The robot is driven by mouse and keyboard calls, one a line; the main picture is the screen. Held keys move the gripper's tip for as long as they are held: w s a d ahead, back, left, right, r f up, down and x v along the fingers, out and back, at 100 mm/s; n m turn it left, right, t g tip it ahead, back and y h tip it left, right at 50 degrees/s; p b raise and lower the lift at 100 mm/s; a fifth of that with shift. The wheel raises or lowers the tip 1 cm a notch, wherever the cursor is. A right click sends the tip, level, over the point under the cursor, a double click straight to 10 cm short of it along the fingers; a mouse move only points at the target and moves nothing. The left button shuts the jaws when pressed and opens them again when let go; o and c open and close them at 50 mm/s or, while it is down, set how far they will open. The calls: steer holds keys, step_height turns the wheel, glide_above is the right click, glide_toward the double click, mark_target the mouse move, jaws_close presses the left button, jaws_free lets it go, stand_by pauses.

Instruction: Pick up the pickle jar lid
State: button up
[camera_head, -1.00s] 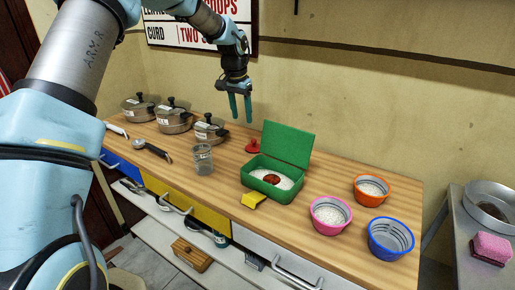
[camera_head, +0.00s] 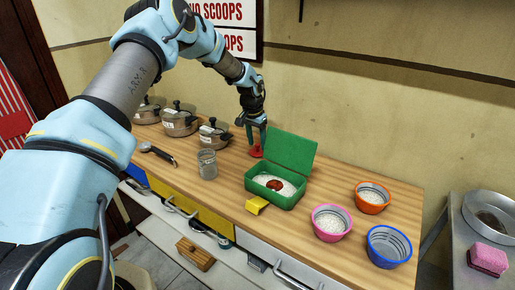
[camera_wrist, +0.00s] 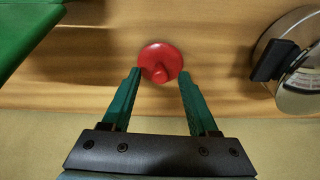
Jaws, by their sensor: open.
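I cannot tell whether the fingers touch the lid. A clear glass jar (camera_head: 207,165) stands to the left.
The green box (camera_head: 272,195) with raised cover holds white grains and a reddish item, close on the lid's right. Several lidded pots (camera_head: 180,122) stand to the left. A yellow piece (camera_head: 256,205) and bowls (camera_head: 389,244) are nearer the front and right.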

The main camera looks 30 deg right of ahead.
steer(key=shift+d+f, duration=0.1)
steer(key=shift+f, duration=0.2)
steer(key=shift+c, duration=0.2)
jaws_close()
